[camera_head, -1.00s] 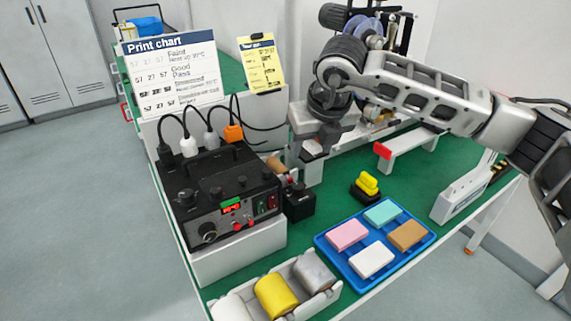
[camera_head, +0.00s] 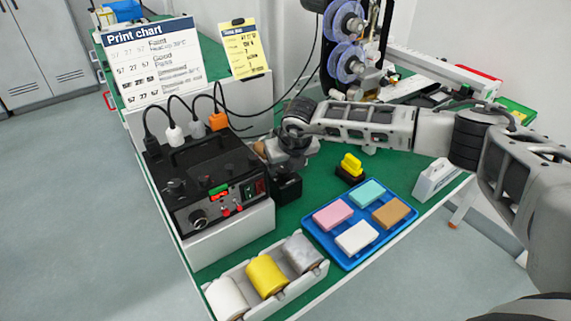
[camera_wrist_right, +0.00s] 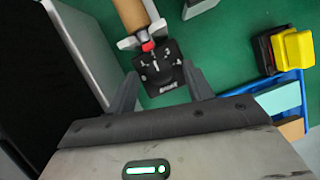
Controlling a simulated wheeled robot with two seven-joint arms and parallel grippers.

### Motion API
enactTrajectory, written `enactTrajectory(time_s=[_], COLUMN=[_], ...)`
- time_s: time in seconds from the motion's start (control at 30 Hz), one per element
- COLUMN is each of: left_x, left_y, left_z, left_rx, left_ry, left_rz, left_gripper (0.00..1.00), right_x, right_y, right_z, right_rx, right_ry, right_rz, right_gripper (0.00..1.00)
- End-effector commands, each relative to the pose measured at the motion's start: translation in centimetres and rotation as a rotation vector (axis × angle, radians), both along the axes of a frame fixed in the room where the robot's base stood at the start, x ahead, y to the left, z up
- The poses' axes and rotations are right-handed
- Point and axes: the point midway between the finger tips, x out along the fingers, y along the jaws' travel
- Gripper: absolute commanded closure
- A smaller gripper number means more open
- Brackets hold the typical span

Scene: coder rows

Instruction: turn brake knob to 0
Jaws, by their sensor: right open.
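A small black box (camera_head: 287,188) stands on the green bench beside the larger black control unit, and its upper part is hidden by my right gripper (camera_head: 282,158). In the right wrist view the box (camera_wrist_right: 158,72) has white marks on its face and a red part (camera_wrist_right: 148,46) at its far edge. I cannot make out for certain which part is the brake knob or its setting. My right gripper is open, its dark fingers (camera_wrist_right: 160,78) on either side of the box in that view; contact cannot be told. My left gripper is not in view.
The control unit (camera_head: 205,188) with knobs and cables is just left of the gripper. A brown roll (camera_wrist_right: 128,14) lies beyond the box. A yellow-topped stamp (camera_head: 351,167), a blue tray (camera_head: 333,238) of coloured blocks and a roll holder (camera_head: 316,275) stand nearby.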

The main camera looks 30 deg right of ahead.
Motion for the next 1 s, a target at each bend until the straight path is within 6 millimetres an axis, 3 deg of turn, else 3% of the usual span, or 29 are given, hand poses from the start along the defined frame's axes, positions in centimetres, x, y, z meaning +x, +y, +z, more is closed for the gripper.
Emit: enactTrajectory(time_s=[0.33,0.5,1.0], left_x=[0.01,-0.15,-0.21], left_y=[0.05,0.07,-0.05], left_z=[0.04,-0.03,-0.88], left_rx=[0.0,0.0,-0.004], left_ry=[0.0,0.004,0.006], left_rz=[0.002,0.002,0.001], left_gripper=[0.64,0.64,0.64], right_x=[0.12,0.12,0.11], right_y=[0.0,0.0,-0.14], right_z=[-0.42,-0.38,-0.62], right_rx=[0.0,0.0,0.001], right_ry=[0.001,0.001,0.0], right_rz=[0.001,0.001,0.105], right_gripper=[0.49,0.94,0.94])
